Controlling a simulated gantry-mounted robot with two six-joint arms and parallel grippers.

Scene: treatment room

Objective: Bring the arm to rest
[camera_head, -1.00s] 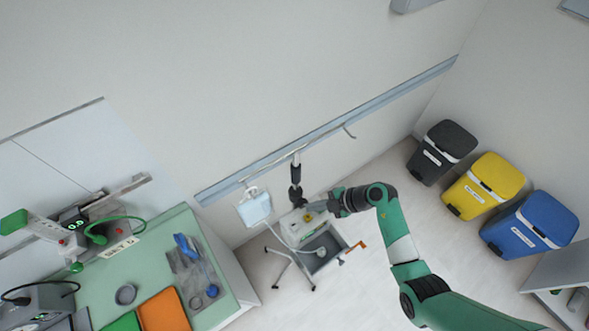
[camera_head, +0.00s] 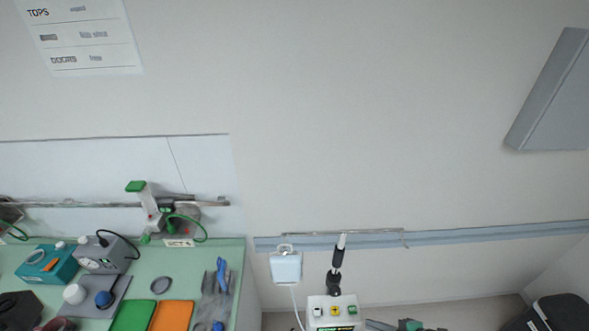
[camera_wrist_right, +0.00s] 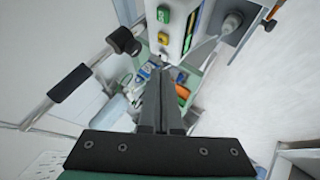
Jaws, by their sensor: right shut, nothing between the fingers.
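My right arm shows only at the bottom edge of the head view, where my right gripper (camera_head: 376,325) lies just right of a white device with green and yellow buttons (camera_head: 333,312). In the right wrist view, the dark fingers of my right gripper (camera_wrist_right: 163,75) are together with nothing between them. They point toward the device (camera_wrist_right: 174,35), which stands beyond the fingertips. I cannot tell the exact gap. My left gripper is in neither view.
A black-and-grey pole (camera_head: 338,258) rises behind the device. A white box (camera_head: 286,266) hangs beside it below the wall rail (camera_head: 480,232). A green counter (camera_head: 190,270) with several items stands left. A black bin (camera_head: 553,312) is at lower right.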

